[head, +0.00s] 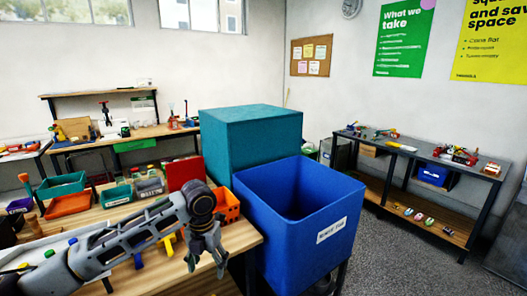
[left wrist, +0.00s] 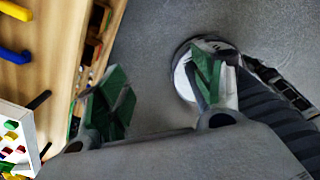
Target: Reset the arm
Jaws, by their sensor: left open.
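My left arm (head: 130,236) reaches in from the left over the wooden table. Its gripper (head: 207,265) points down at the table's right edge, in front of the blue bin. The fingers are apart with nothing between them. In the left wrist view the two green-padded fingers of the gripper (left wrist: 158,85) are spread wide, with grey floor behind them. My right arm and gripper do not show in either view.
A blue open bin (head: 290,235) with a white label stands just right of the gripper, before a teal box (head: 250,140). The wooden table (head: 245,238) holds an orange bin (head: 227,205) and several coloured trays. Grey floor (head: 400,260) is clear at right.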

